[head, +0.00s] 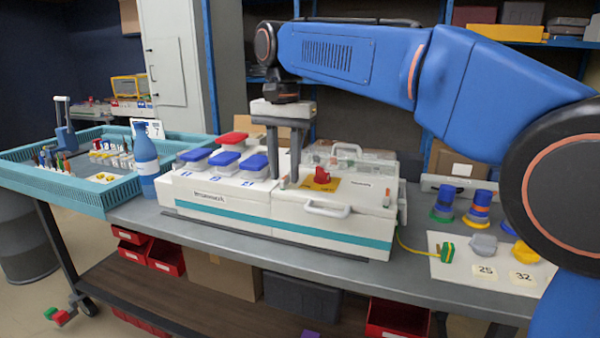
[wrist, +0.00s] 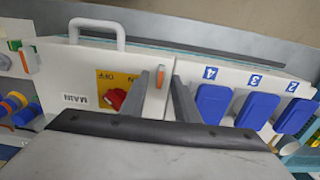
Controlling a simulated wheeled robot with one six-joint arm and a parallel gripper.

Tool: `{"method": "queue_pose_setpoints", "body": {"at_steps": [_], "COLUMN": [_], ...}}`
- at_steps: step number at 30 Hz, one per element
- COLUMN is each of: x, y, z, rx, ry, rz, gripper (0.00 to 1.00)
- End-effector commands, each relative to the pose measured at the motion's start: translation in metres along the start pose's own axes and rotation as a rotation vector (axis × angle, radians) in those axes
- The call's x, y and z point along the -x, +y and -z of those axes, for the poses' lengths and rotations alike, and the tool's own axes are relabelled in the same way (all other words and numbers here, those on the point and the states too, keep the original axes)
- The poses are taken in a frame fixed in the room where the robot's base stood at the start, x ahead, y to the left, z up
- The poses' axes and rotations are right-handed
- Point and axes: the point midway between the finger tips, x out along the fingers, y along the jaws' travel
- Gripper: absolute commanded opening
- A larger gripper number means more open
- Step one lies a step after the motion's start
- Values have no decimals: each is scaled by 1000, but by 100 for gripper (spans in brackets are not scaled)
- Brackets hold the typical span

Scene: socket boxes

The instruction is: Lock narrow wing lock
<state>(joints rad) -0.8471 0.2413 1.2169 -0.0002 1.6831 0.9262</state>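A small upright wing lock with an orange face (wrist: 160,78) sits on the white box top, beside the yellow plate. In the wrist view it appears in the gap between my fingertips. In the head view it shows small and partly hidden (head: 284,184). A second orange wing lock (wrist: 26,61) stands at the box's other end. I cannot tell which is the narrow one. My gripper (head: 284,180) points down over the box, its two grey fingers apart and no contact visible. It also shows in the wrist view (wrist: 161,76). The exact fingertip height is unclear.
A red rotary switch (head: 322,175) on a yellow plate and a white handle (head: 327,209) are right of my fingers. Blue-lidded sockets (head: 256,163) and a raised red lid (head: 233,138) are left. A blue bottle (head: 146,160) stands by the teal tray (head: 85,195).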

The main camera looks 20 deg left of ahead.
Motion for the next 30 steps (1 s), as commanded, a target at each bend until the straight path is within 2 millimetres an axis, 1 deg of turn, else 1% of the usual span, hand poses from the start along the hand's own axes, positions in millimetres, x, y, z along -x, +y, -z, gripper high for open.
{"method": "queue_pose_setpoints", "body": {"at_steps": [3,11,12,14,15,25,30], "x": [-6,-6,-6,-6,-6,-6,-6], "y": [-5,-6,-6,-6,-6,-6,-6], "z": [0,0,0,0,0,0,0], "rx": [2,1,1,1,1,17,78], "ry": [-1,0,0,0,0,0,0], "rz": [-1,0,0,0,0,0,0], "gripper": [28,28,23,9,0,0,0]}}
